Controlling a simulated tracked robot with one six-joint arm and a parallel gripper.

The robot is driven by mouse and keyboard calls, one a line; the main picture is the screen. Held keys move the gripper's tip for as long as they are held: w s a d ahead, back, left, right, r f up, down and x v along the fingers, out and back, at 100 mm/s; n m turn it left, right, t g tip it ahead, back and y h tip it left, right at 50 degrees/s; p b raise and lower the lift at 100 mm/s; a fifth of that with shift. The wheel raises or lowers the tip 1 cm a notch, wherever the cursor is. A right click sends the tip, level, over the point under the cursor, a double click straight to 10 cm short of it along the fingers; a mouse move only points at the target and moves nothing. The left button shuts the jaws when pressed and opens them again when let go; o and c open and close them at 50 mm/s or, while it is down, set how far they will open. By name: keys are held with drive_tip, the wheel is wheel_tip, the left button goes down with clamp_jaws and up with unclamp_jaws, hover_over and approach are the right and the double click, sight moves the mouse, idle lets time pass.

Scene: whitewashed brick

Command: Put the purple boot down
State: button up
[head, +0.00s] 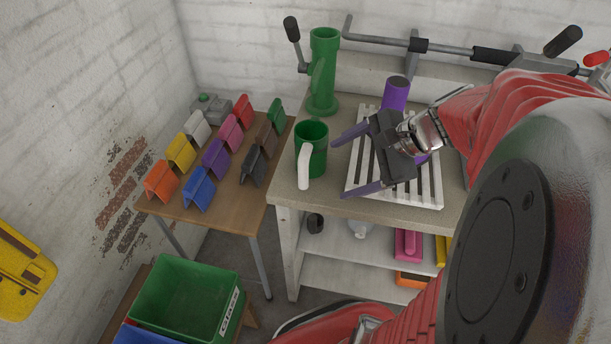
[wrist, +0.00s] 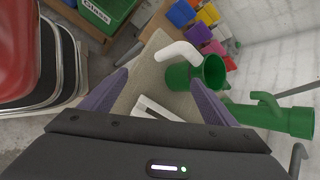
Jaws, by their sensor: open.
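A purple boot (head: 396,94) shows as an upright purple tube at the back of a white slatted rack (head: 430,192) on the workbench. A small purple patch shows beside my wrist; I cannot tell if it belongs to the boot. My gripper (head: 342,167) is open and empty over the rack's left side, its two purple-grey fingers spread and pointing left toward a green mug-like vessel. My gripper and wrist hide the middle of the rack. The wrist view shows the open fingers (wrist: 160,78) and no boot between them.
The green vessel (head: 311,143) with a white handle stands near the bench's left edge. A tall green pipe-like piece (head: 322,75) stands behind it. A wooden table (head: 225,198) at the left holds several coloured clip-like pieces. A green crate (head: 185,290) sits low at the front left.

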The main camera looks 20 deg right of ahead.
drive_tip(key=s+a+r+n+h, duration=0.2)
drive_tip(key=s+a+n, duration=0.2)
drive_tip(key=n, duration=0.5)
drive_tip(key=s+a+r+n+h, duration=0.2)
drive_tip(key=s+a+n+h, duration=0.1)
drive_tip(key=a+n, duration=0.4)
drive_tip(key=n, duration=0.2)
drive_tip(key=shift+s+r+n, duration=0.35)
drive_tip(key=shift+n, duration=0.05)
idle(0.3)
